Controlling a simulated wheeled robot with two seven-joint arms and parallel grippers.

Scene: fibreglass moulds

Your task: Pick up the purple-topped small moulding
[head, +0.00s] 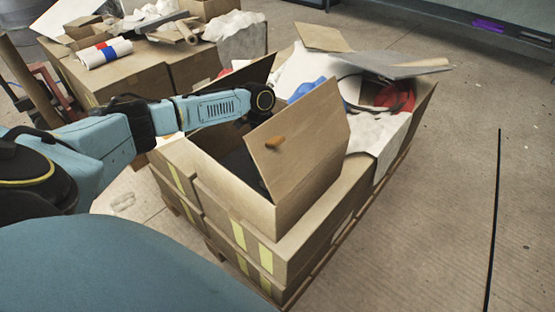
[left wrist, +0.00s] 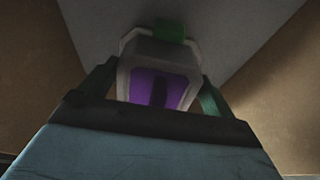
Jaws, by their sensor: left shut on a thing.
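The small moulding (left wrist: 178,92) has a purple face with a pale grey rim and a dark slot-like mark in its middle. It shows in the left wrist view between the two fingers of my left gripper (left wrist: 155,88), which is shut on it. Its far end lies close to a grey surface, and I cannot tell whether it touches. In the head view my left arm reaches over the open cardboard box (head: 305,200). The left gripper and the moulding are hidden there by the box and its raised flap. My right gripper is in neither view.
A green piece (left wrist: 172,30) sits just beyond the moulding. The box's raised flap (head: 310,130) stands beside my left arm. Stacked cartons (head: 215,215) support the box. Loose boards, a red item (head: 396,97) and white sheets lie behind. The floor at right is mostly clear.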

